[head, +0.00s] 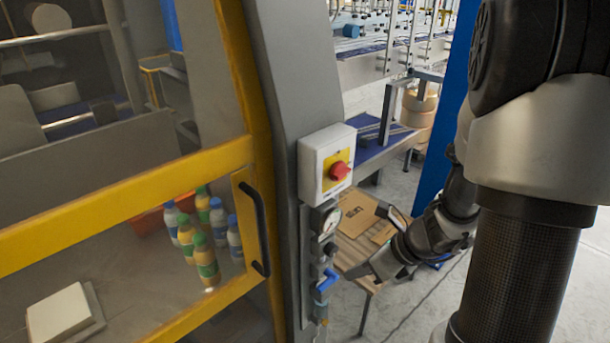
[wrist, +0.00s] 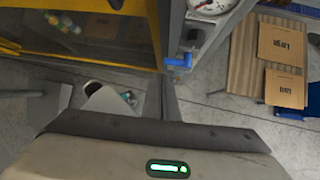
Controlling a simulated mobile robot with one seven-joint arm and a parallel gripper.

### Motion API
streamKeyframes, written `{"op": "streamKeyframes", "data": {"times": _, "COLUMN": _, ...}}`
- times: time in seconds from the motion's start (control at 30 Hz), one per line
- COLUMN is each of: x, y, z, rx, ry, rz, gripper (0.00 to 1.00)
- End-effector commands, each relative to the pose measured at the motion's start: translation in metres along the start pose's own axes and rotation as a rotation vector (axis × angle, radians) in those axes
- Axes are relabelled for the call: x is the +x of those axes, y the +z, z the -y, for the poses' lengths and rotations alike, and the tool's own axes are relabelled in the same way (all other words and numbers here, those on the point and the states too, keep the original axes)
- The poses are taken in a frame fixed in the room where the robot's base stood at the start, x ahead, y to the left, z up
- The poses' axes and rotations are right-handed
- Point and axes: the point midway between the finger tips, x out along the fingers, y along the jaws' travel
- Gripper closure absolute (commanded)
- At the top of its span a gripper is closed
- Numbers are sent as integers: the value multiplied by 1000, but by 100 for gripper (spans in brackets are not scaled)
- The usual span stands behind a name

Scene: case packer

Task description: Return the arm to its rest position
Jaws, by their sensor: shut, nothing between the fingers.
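My arm comes down the right side of the head view, with a thick pale and dark link close to the camera. Its end, my gripper (head: 362,271), is low in the middle, just right of the machine's grey post. The gripper is shut and I see nothing held in it. In the wrist view the pale gripper housing with a green light fills the bottom edge.
A red rotary switch (head: 339,171), a gauge (head: 328,221) and a blue valve handle (head: 327,281) sit on the post close left of my gripper. A yellow-framed door (head: 125,187) encloses several bottles. A slatted table (head: 352,255) holds flat cardboard (head: 357,214). A blue column (head: 449,110) stands behind.

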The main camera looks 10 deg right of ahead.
Motion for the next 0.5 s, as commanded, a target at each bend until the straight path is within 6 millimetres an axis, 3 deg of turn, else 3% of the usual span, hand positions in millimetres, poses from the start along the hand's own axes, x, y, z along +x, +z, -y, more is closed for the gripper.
{"op": "streamKeyframes", "data": {"times": 0.13, "x": -27, "y": 34, "z": -30, "rx": -355, "ry": 25, "rz": 6, "gripper": 100}}
{"op": "streamKeyframes", "data": {"times": 0.23, "x": -57, "y": 56, "z": -63, "rx": -755, "ry": 44, "rz": -12, "gripper": 100}}
{"op": "streamKeyframes", "data": {"times": 0.4, "x": -110, "y": 68, "z": -112, "rx": -1468, "ry": 58, "rz": -114, "gripper": 100}}
{"op": "streamKeyframes", "data": {"times": 0.5, "x": -141, "y": 64, "z": -128, "rx": -1850, "ry": 56, "rz": -221, "gripper": 100}}
